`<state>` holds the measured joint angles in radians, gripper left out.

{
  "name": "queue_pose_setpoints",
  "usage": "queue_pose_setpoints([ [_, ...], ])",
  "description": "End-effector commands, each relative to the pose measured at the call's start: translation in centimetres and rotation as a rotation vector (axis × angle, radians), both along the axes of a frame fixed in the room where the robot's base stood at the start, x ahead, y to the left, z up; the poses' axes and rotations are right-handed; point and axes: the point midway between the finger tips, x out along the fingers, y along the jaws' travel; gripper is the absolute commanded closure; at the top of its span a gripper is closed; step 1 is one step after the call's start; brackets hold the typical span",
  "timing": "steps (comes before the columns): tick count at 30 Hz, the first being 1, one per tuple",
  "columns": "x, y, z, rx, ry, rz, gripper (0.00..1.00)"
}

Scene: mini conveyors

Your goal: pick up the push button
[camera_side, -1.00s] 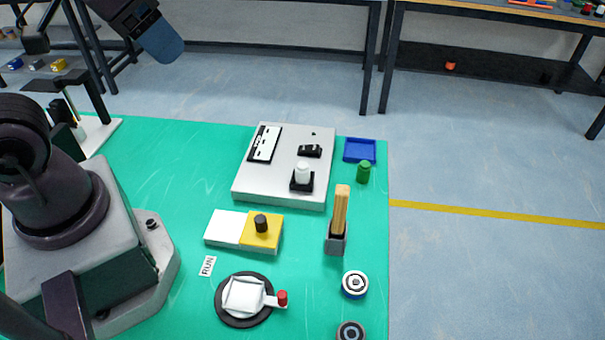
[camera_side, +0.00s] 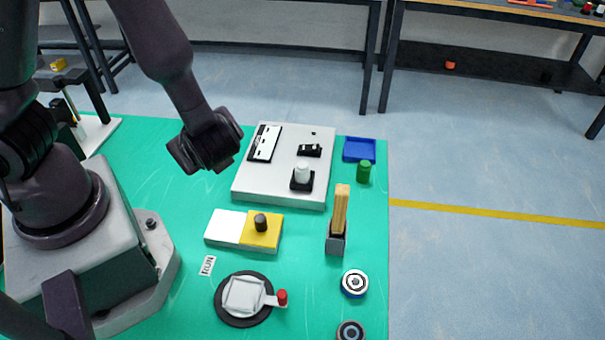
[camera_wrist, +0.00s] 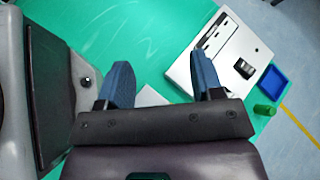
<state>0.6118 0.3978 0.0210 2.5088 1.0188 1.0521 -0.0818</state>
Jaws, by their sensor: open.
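No part is clearly marked as the push button. The green cylinder (camera_side: 363,172) stands upright on the mat just in front of the blue tray (camera_side: 360,149). A black knob (camera_side: 261,222) stands on the yellow half of a white-and-yellow block (camera_side: 222,225). My gripper (camera_wrist: 163,78) is open and empty, its blue fingers spread in the wrist view. In the side view its wrist is above the mat, left of the board; the fingers are hidden there. The green cylinder also shows in the wrist view (camera_wrist: 264,109).
A grey holder with an upright wooden piece (camera_side: 339,218) stands right of the block. A round black base with a red-knobbed lever (camera_side: 245,297) is in front. Two round parts (camera_side: 355,284) lie near the mat's right edge.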

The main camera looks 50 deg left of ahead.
Motion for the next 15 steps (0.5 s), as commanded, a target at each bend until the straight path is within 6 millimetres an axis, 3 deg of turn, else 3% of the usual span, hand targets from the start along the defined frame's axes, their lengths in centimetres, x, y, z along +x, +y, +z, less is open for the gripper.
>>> queue_pose_setpoints([
  [3, 2.0, -0.8, -2.6, 0.208, 0.111, -0.358, 0.40],
  [9, 5.0, -4.4, -6.5, 0.380, 0.186, -0.882, 0.40],
  [15, 6.9, -7.5, -7.2, 0.386, 0.123, -1.126, 0.40],
])
